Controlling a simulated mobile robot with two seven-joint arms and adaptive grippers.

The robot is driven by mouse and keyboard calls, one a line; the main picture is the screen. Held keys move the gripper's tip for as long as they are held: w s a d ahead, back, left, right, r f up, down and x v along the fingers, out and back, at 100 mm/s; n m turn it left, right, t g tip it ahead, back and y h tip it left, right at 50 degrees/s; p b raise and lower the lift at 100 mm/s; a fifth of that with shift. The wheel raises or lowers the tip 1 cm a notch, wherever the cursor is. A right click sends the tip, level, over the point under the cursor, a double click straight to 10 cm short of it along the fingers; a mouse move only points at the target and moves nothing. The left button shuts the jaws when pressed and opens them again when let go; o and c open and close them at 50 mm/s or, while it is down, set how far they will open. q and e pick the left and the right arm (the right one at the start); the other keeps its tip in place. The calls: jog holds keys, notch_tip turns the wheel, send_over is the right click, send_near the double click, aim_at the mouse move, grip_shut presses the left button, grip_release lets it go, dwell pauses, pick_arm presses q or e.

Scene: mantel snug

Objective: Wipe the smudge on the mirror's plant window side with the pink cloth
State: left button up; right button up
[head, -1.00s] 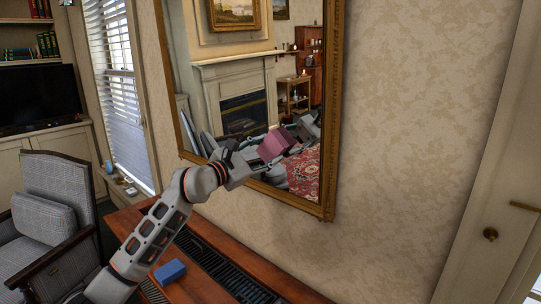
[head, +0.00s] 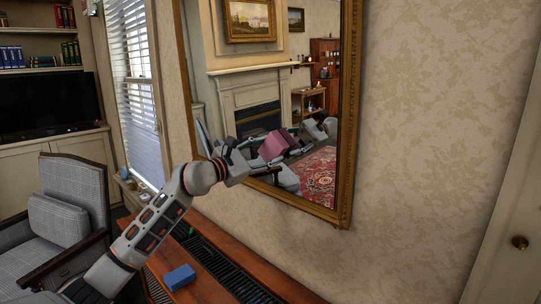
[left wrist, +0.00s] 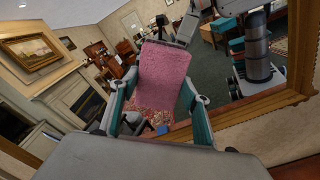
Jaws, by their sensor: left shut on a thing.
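The gold-framed mirror (head: 347,120) hangs on the wall, its glass reflecting a fireplace and a red rug. My left gripper (head: 258,162) reaches in from the left in front of the mirror's lower part. It is shut on the pink cloth (head: 276,146), which looks like a thick pad. In the left wrist view the pink cloth (left wrist: 163,75) stands between the teal fingers of my left gripper (left wrist: 155,100), with the mirror behind it. I cannot tell whether the cloth touches the glass. I cannot make out a smudge. My right gripper is not in view.
A wooden console top (head: 215,292) with a dark grille runs below the mirror. A blue block (head: 179,277) lies on it. A grey armchair (head: 62,215) stands at left, before a window with blinds (head: 133,90). Bare wall lies right of the mirror.

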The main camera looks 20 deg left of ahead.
pick_arm(q)
jog(key=shift+s, duration=0.1)
jog(key=shift+v, duration=0.95)
jog(key=v, duration=0.4)
jog(key=shift+s+a, duration=0.1)
jog(key=v, duration=0.2)
jog(key=shift+s+a, duration=0.15)
jog(key=shift+s, duration=0.2)
jog(key=shift+w+r, duration=0.1)
jog(key=shift+w, duration=0.05)
